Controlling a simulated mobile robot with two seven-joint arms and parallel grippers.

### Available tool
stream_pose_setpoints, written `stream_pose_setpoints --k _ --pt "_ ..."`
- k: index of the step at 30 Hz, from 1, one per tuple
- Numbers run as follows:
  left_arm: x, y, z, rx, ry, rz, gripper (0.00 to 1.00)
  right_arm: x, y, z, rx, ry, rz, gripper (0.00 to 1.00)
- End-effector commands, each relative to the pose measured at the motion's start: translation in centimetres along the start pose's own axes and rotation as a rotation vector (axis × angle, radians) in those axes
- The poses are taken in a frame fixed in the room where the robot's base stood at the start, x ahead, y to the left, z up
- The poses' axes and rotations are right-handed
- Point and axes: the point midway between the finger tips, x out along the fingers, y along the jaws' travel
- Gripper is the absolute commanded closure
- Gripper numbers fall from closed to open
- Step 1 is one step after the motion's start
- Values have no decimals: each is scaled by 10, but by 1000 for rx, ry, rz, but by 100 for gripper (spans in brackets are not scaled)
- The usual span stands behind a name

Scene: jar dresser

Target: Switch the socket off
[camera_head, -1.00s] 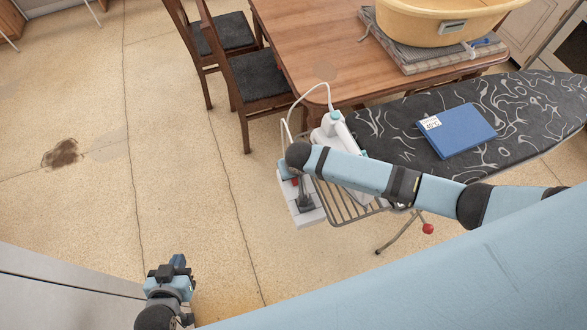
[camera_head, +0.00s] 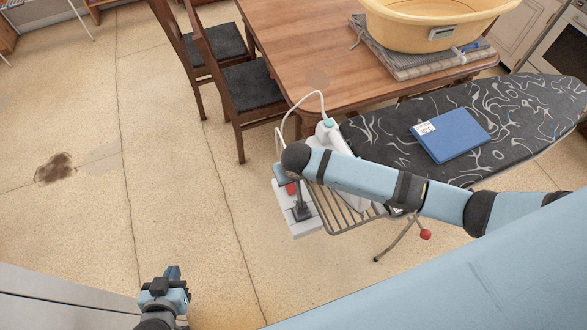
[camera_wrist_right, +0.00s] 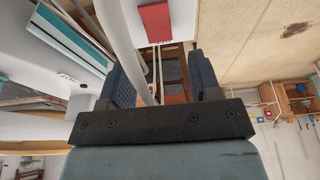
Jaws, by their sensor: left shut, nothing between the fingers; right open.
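The socket (camera_head: 298,216) is a white block at the left end of the ironing board, with a red switch (camera_head: 290,188) and a dark plug (camera_head: 301,210) in it. A red switch-like rectangle (camera_wrist_right: 154,22) on a white surface lies just beyond the fingertips. My left gripper (camera_head: 173,273) is shut and empty at the lower left, far from the socket.
A white iron (camera_head: 333,138) with a cord stands beside my right arm. A wooden table (camera_head: 290,50) with a yellow basin (camera_head: 430,28) and chairs stand behind. The floor at left is clear.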

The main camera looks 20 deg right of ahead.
Motion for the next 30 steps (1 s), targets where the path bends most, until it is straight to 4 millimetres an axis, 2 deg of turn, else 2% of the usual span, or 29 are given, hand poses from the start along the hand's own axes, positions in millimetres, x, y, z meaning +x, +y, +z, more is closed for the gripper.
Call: stream_pose_setpoints --k 6,12,18,30 --pt "0 -1 5 22 -2 7 100 -49 0 0 0 3 -2 43" --pt "-2 -1 12 23 -11 9 100 -78 0 0 0 1 -1 43" --pt "-1 1 12 18 -11 9 100 -88 0 1 -1 -1 0 43" --pt "3 1 4 15 2 8 100 -88 0 0 0 0 0 43"
